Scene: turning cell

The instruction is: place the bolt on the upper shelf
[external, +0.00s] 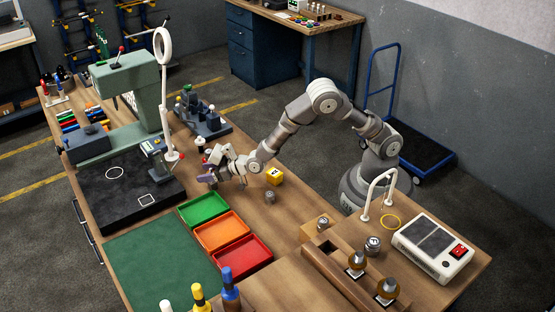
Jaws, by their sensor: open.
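My gripper (217,177) is in the external view, low over the wooden bench and just behind the green tray. It is open; a small purple piece shows at its fingers, and I cannot tell whether that is part of the gripper or a separate thing. A small grey metal piece (270,196) stands on the bench right of the gripper, apart from it. I cannot tell whether it is the bolt. No bolt is clearly recognisable at this size. I cannot make out which surface is the upper shelf.
Green (182,211), orange (239,218) and red (269,257) trays lie in front of the gripper. A yellow block (274,176) is close to my arm. A green press (142,90) and a white ring lamp (163,48) stand left. A wooden rack (335,278) is front right.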

